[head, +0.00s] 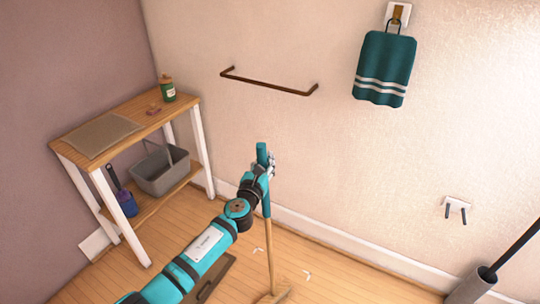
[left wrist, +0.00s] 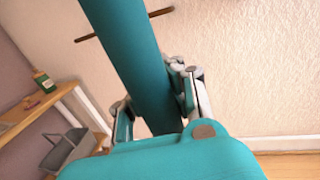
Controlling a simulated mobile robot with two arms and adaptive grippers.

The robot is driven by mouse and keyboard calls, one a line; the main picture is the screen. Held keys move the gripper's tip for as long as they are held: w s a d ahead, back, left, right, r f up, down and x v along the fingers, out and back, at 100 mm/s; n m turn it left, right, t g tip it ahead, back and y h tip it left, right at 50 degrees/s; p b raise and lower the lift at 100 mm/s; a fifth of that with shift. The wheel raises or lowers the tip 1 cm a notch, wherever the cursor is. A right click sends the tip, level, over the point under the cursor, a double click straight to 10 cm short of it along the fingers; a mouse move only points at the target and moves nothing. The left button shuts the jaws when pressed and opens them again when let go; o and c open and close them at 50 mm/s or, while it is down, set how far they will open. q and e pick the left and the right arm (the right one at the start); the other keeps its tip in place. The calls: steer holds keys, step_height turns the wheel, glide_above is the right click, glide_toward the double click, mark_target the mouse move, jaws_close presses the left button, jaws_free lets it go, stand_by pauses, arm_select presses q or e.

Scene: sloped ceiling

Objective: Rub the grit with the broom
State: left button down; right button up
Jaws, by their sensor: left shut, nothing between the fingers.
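The broom stands nearly upright, with a teal grip (head: 262,154), a wooden shaft (head: 268,240) and a wooden head (head: 274,293) at the bottom edge of the head view. Small pale bits of grit (head: 307,275) lie on the floor beside it. My left gripper (head: 268,168) is at the teal grip. In the left wrist view the grip (left wrist: 146,70) passes by the fingers of my left gripper (left wrist: 160,112). The fingers are shut; their tips are partly hidden, and I cannot see a firm hold. My right gripper is not in view.
A wooden shelf unit (head: 122,118) stands left, with a grey basket (head: 162,172) and a blue brush holder (head: 126,203). A brown flat thing (head: 218,272) lies partly behind my arm. A wall rail (head: 268,82) and teal towel (head: 385,68) hang above. A grey canister (head: 470,290) stands right.

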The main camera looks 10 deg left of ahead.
arm_select(q)
steer(key=shift+s+a+f+p, duration=0.1)
steer(key=shift+s+a+p, duration=0.1)
steer(key=shift+s, duration=0.15)
steer(key=shift+s+a+f+p, duration=0.1)
steer(key=shift+s+p, duration=0.1)
steer(key=shift+s, duration=0.15)
steer(key=shift+s+a+p, duration=1.5)
steer(key=shift+s+a, duration=0.05)
steer(key=shift+s, duration=2.6)
steer(key=shift+w+d+b, duration=1.2)
steer(key=shift+w+b, duration=0.75)
steer(key=shift+w, duration=2.2)
steer(key=shift+w+d+b, duration=1.15)
steer(key=shift+w+b, duration=0.8)
steer(key=shift+w, duration=2.2)
steer(key=s+a+p, duration=0.3)
steer(key=s+p, duration=0.1)
steer(key=s, duration=0.4)
steer(key=s+a+p, duration=0.2)
steer(key=s+p, duration=0.1)
steer(key=s, duration=0.5)
steer(key=shift+a+r+p, duration=0.15)
steer(key=shift+a+p, duration=0.25)
